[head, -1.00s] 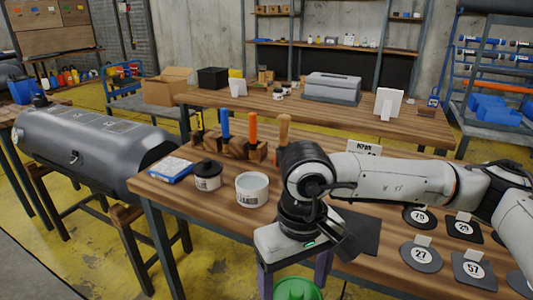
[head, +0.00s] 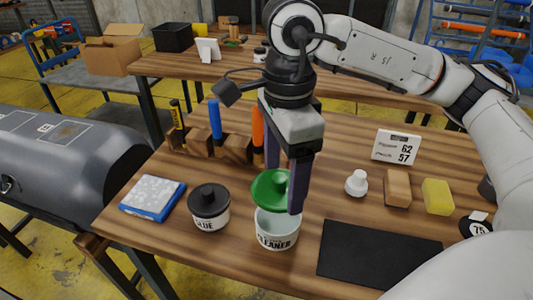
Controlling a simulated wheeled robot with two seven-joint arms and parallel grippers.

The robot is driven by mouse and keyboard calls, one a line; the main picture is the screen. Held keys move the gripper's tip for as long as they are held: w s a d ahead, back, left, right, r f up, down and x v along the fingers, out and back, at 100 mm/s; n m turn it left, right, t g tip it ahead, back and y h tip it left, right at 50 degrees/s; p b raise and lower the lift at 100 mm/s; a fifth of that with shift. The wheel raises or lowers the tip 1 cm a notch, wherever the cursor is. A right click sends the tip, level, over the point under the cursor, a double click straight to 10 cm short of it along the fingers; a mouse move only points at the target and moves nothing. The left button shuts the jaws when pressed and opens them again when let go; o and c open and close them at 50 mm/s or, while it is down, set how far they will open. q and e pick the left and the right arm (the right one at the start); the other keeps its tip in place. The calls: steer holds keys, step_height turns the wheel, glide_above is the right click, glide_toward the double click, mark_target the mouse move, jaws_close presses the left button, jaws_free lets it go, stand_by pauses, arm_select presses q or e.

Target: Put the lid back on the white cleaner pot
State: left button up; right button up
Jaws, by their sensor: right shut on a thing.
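The white cleaner pot (head: 277,232) stands open on the wooden table, with its label facing me. My right gripper (head: 284,188) points down over the pot and is shut on the green lid (head: 268,201) by its knob. The lid is over the back left part of the pot's mouth, tilted or off-centre. I cannot tell whether it touches the rim. Part of the pot's inside shows below the lid. My left gripper is not in view.
A glue pot with a black lid (head: 209,208) stands just left of the cleaner pot. A blue and white packet (head: 152,198) lies further left. A tool rack (head: 233,147) stands behind. A black mat (head: 379,254), a white bottle (head: 357,182) and a yellow sponge (head: 438,196) are to the right.

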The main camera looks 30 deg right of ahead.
steer(key=shift+s+f, duration=0.15)
steer(key=shift+f, duration=0.1)
steer(key=shift+s+f+b, duration=0.1)
steer(key=shift+f+b, duration=0.5)
step_height(320, 180, down, 2)
steer(key=shift+f+b, duration=0.25)
steer(key=shift+b, duration=0.5)
step_height(320, 180, down, 2)
steer(key=shift+f+b, duration=0.1)
steer(key=shift+b, duration=0.9)
arm_select(q)
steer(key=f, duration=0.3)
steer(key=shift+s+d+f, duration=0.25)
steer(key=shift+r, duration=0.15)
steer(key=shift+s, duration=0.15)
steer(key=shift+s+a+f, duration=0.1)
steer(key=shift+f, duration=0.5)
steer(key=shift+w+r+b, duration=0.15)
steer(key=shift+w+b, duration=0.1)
steer(key=shift+b, duration=0.1)
